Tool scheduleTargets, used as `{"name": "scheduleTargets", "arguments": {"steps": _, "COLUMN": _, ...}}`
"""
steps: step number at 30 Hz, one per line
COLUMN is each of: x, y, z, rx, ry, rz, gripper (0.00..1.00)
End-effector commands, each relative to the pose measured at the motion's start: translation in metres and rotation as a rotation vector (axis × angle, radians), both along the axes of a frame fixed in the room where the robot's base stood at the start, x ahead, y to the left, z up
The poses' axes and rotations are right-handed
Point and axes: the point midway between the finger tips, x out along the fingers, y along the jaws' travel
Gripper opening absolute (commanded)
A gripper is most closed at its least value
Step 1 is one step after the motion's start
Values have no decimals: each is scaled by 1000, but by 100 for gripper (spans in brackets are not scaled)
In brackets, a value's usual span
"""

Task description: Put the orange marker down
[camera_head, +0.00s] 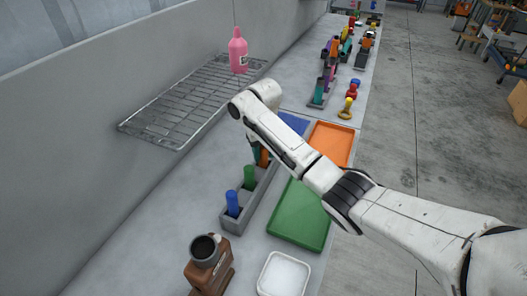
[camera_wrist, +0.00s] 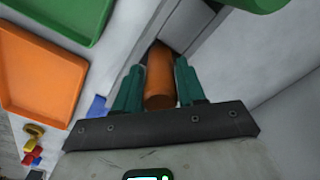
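The orange marker (camera_wrist: 159,78) is upright between the two teal fingers of my gripper (camera_wrist: 158,72) in the wrist view. The fingers lie close along both its sides, and its far end reaches into a slot of the grey holder (camera_wrist: 188,26). Whether it rests on the slot's bottom is hidden. In the head view the orange marker (camera_head: 264,158) shows only partly below my arm, at the far part of the grey holder (camera_head: 236,221). A blue marker (camera_head: 233,203) and a green marker (camera_head: 250,177) stand in nearer slots.
A green tray (camera_head: 300,215), an orange tray (camera_head: 331,142) and a white tray (camera_head: 283,273) lie right of the holder. A brown dispenser (camera_head: 209,265) stands in front. A wire rack (camera_head: 180,105) and a pink bottle (camera_head: 238,52) are at the wall.

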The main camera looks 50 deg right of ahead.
Motion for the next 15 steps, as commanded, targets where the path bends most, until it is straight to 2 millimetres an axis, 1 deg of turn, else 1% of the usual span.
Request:
{"name": "scheduleTargets", "arguments": {"steps": 1, "x": 0, "y": 0, "z": 0, "rx": 0, "ry": 0, "rz": 0, "gripper": 45}}
{"name": "scheduleTargets", "arguments": {"steps": 5, "x": 0, "y": 0, "z": 0, "rx": 0, "ry": 0, "rz": 0, "gripper": 57}}
{"name": "scheduleTargets", "arguments": {"steps": 12, "x": 0, "y": 0, "z": 1, "rx": 0, "ry": 0, "rz": 0, "gripper": 58}}
{"name": "scheduleTargets", "arguments": {"steps": 15, "x": 0, "y": 0, "z": 6, "rx": -2, "ry": -1, "rz": 0, "gripper": 58}}
